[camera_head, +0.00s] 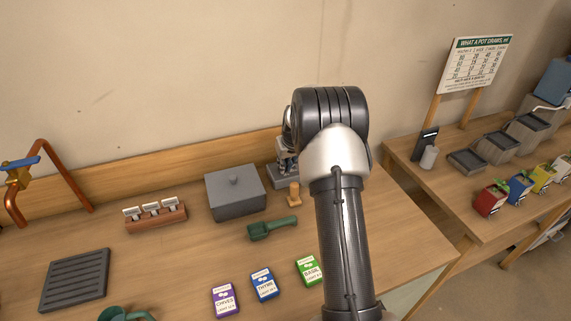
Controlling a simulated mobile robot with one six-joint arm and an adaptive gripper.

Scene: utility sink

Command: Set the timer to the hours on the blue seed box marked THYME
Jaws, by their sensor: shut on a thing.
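The blue seed box marked THYME (264,285) lies on the bench front, between a purple CHIVES box (225,300) and a green BASIL box (309,270). Its lower line of small print is too small to read surely. A grey device, apparently the timer (283,181), stands at the back of the bench. My gripper (286,158) is over it, partly hidden behind my arm. It appears shut on the device's top part. The fingertips, the dial and its setting cannot be made out.
A grey lidded box (235,193), an orange wooden peg-like piece (294,194) and a green scoop (272,228) are left of my arm. A label rack (155,216), slatted tray (75,279) and copper pipe with tap stand farther left.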

